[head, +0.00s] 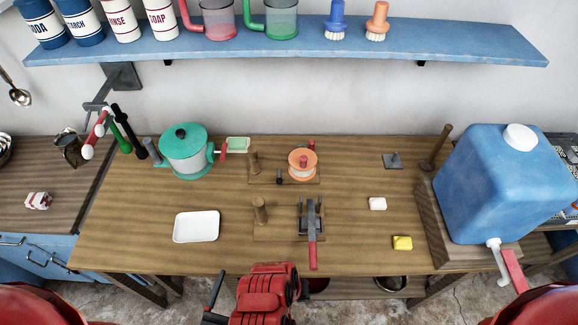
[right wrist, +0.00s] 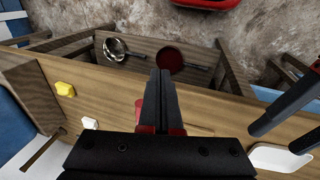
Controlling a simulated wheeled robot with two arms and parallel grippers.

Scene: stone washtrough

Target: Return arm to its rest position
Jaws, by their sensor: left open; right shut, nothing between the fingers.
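My right gripper (right wrist: 160,76) is shut and empty in the right wrist view, its dark fingers together over the front part of the wooden table (head: 230,262). In the head view its fingers are hidden beneath the red wrist at the bottom middle. My left gripper (head: 216,297) shows partly as black fingers at the bottom, left of that red wrist. In the right wrist view, the left gripper (right wrist: 276,139) has two dark fingers apart at the right, with nothing between them, near the white tray (right wrist: 283,158).
The table holds the white tray (head: 196,226), a teal pot (head: 186,154), a red-handled grey fixture (head: 312,250), an orange spool (head: 302,157), a white block (head: 377,203) and a yellow block (head: 402,243). A blue water container (head: 490,185) stands right. A shelf (head: 290,45) spans the wall.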

